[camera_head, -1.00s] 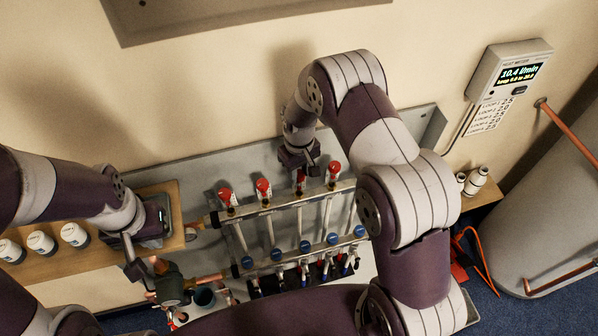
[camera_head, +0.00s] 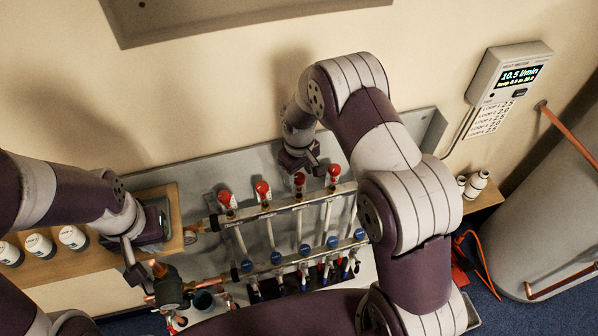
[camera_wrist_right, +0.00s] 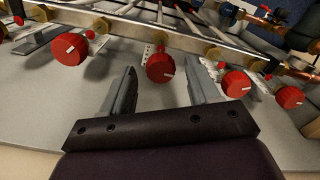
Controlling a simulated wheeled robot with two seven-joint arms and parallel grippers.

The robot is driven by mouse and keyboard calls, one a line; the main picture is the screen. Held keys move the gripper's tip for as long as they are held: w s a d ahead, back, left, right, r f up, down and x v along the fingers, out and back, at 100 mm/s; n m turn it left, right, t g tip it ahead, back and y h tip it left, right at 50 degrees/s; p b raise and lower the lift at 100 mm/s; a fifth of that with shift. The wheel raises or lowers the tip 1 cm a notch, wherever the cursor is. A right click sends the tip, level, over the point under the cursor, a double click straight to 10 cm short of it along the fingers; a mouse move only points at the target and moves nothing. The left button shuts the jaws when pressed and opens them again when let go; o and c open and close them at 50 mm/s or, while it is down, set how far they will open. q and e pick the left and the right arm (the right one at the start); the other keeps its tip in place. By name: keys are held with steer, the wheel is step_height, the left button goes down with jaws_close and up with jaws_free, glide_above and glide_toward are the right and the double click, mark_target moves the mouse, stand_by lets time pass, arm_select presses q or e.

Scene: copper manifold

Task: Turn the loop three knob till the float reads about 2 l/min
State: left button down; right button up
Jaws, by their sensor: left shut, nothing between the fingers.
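The manifold (camera_head: 285,208) carries a row of red knobs, and the third from the left (camera_head: 299,181) is at my right gripper (camera_head: 307,168). In the right wrist view, my right gripper (camera_wrist_right: 160,80) is open, its fingers apart. That red knob (camera_wrist_right: 160,69) sits at the fingertips, between them, with no clear contact. Float tubes (camera_head: 302,220) hang below the knobs; their floats are too small to read. The wall display (camera_head: 518,75) appears to read 10.5 l/min. My left gripper (camera_head: 136,275) is shut and empty beside the pump and brass fittings.
Neighbouring red knobs (camera_wrist_right: 70,49) and (camera_wrist_right: 236,83) stand close on either side of my right fingers. White bottles (camera_head: 72,237) stand on a wooden shelf at the left. A grey tank (camera_head: 550,200) with copper pipes stands at the right.

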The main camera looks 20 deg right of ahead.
mark_target(299, 177)
steer(key=shift+s, duration=0.1)
step_height(299, 177, up, 13)
steer(key=b, duration=0.4)
steer(key=shift+f, duration=0.2)
